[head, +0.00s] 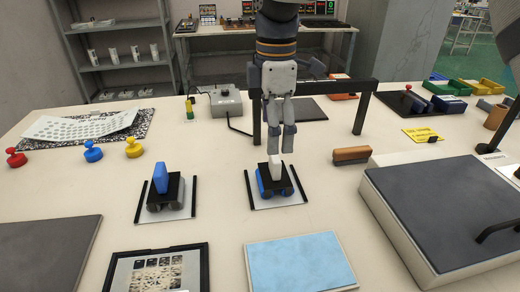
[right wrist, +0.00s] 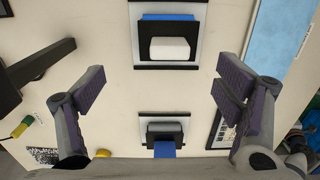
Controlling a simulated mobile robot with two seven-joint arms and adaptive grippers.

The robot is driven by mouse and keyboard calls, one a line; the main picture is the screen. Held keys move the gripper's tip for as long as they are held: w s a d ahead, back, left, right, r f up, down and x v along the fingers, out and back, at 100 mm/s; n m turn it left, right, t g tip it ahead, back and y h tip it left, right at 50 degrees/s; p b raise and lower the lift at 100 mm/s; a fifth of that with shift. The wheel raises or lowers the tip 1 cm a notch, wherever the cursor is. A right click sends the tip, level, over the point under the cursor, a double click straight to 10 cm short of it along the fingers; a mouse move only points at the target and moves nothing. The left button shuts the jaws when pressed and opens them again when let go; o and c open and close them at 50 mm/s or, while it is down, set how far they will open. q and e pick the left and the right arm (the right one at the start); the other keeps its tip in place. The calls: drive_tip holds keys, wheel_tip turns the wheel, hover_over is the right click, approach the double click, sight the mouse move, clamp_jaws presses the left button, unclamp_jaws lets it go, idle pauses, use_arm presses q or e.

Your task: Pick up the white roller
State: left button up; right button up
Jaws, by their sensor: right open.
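The white roller (head: 275,167) stands upright in a black stand on a pale plate, near the middle of the table in the head view. In the right wrist view its white top (right wrist: 169,48) shows between black parts of the stand, beyond my fingertips. My right gripper (head: 281,148) points down just above and slightly behind the roller. Its fingers are spread wide with nothing between them in the right wrist view (right wrist: 163,76). In the head view the fingertips are close to the roller's top; I cannot tell the exact gap. My left gripper is not in view.
A blue roller (head: 160,177) stands in a similar stand to the left. A black bar frame (head: 340,86) is behind my gripper. A brown-handled tool (head: 352,154) and a large grey-topped box (head: 450,205) are right. A light blue sheet (head: 300,264) lies in front.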

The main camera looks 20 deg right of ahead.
sight(274, 175)
drive_tip(key=f, duration=0.3)
drive_tip(key=s+f, duration=0.1)
drive_tip(key=f, duration=0.7)
drive_tip(key=shift+s+f, duration=0.1)
drive_tip(key=shift+s, duration=0.05)
drive_tip(key=c, duration=1)
